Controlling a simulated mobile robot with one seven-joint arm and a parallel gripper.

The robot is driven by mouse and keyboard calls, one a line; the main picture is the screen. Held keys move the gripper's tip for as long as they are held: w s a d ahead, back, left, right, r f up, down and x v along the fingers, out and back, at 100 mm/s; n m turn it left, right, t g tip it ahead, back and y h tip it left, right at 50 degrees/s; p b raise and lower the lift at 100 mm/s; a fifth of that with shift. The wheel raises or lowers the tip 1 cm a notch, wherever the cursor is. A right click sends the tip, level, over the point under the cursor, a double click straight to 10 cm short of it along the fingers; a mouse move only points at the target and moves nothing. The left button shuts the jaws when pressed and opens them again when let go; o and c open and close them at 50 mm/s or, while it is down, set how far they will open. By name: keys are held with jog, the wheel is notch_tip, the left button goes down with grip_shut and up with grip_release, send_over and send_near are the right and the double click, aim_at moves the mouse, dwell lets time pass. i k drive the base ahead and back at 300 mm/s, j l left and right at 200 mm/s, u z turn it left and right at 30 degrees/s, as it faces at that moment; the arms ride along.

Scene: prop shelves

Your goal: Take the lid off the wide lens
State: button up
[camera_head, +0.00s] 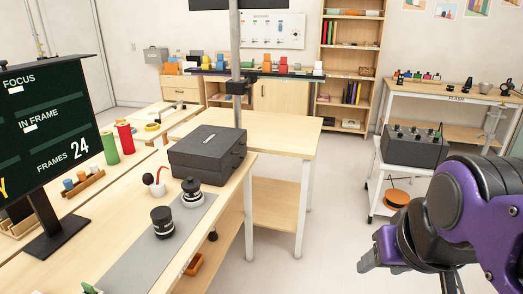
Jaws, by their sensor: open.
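Two dark lenses stand upright on a grey mat (135,262) on the wooden bench at the left. The nearer lens (162,224) is a black cylinder with a pale band and a flat dark top. The farther lens (192,195) is squat, with a pale ring and a dark knob-like top, which may be a lid. I cannot read which one is the wide lens. My gripper (371,261) is at the lower right, open, well to the right of both lenses and apart from them. Its fingers are partly hidden by my arm.
A black case (208,150) sits behind the lenses. A monitor (45,125) stands at the left edge. Open floor (305,265) lies between bench and gripper. A cart (412,150) is at the right.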

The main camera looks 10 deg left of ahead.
aim_at(191, 184)
jog(key=i+l+u, duration=0.1)
jog(key=i+u, duration=0.2)
jog(key=i, duration=0.2)
jog(key=i+l+u, duration=0.25)
jog(key=i, duration=0.25)
jog(key=i+l+u, duration=0.2)
jog(key=i+u, duration=0.15)
jog(key=i+l+u, duration=0.35)
